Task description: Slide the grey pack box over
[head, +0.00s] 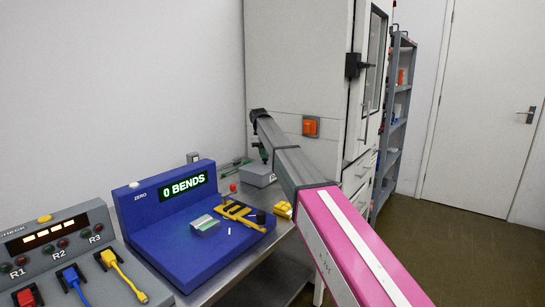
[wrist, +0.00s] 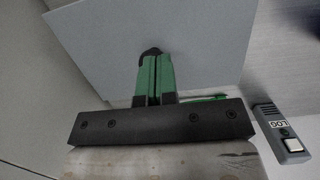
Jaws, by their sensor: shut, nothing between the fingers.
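The grey pack box (head: 259,174) is a small low grey box at the far end of the metal bench, by the tall pale cabinet. My gripper (head: 264,157) reaches down just over or behind it; I cannot tell whether they touch. In the wrist view, the two green fingers of my gripper (wrist: 151,62) are shut together with nothing between them. Their tips lie against a large plain grey surface (wrist: 95,40) in that view, probably the box; contact is not clear.
A small grey LOG unit (wrist: 282,134) with a pale button is right of the fingers in the wrist view. The blue "0 BENDS" tester (head: 150,215) and grey R1–R3 panel (head: 70,245) fill the near bench. The cabinet (head: 298,60) stands close beside my arm.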

